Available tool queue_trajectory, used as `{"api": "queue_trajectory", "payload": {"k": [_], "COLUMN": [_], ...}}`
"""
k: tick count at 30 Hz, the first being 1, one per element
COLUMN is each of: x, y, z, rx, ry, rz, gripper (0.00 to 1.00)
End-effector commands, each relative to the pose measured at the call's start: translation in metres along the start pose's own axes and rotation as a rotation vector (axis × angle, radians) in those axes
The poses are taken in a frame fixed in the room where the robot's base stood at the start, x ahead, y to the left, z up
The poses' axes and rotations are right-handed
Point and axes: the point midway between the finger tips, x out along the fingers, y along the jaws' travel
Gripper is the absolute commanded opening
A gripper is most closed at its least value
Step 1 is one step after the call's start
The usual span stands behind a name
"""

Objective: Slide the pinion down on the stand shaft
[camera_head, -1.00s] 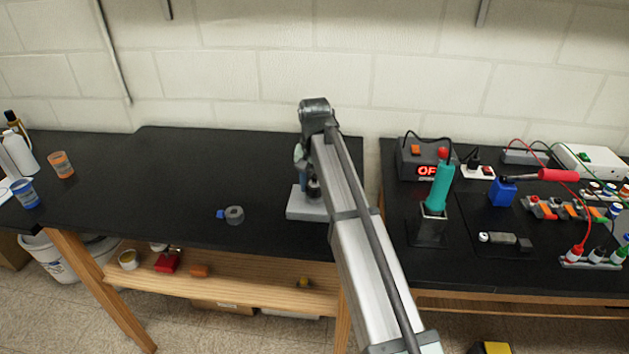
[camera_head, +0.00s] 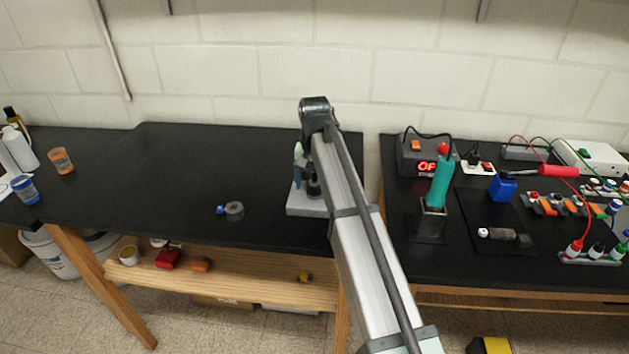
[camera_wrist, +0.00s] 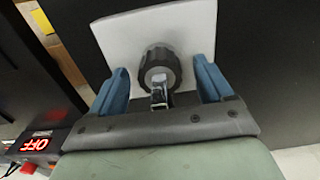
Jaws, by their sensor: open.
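The pinion (camera_wrist: 160,58) is a dark, ribbed wheel between my gripper's two blue fingers in the wrist view. A bright metal shaft end (camera_wrist: 158,80) shows at the pinion's middle. The stand's pale grey base plate (camera_wrist: 120,30) lies behind it. In the head view the base (camera_head: 300,210) is on the black bench, with a dark upright part (camera_head: 313,188) on it. A blue finger (camera_head: 297,172) shows beside it; my arm hides the rest. How high the pinion sits is unclear.
A grey ring-shaped part with a blue end (camera_head: 234,210) lies left of the stand. A power supply (camera_head: 420,158), a teal-handled tool in a holder (camera_head: 438,185) and cables crowd the right bench. The bench's left middle is clear.

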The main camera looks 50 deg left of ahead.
Motion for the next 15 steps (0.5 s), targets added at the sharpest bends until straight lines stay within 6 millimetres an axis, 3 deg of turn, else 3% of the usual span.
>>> {"api": "queue_trajectory", "payload": {"k": [8, 15], "x": [-0.006, -0.041], "y": [0.000, -0.001], "z": [0.000, -0.002], "rx": [0.000, 0.000], "ry": [0.000, 0.002], "rz": [0.000, -0.001], "gripper": [0.80, 0.80]}}
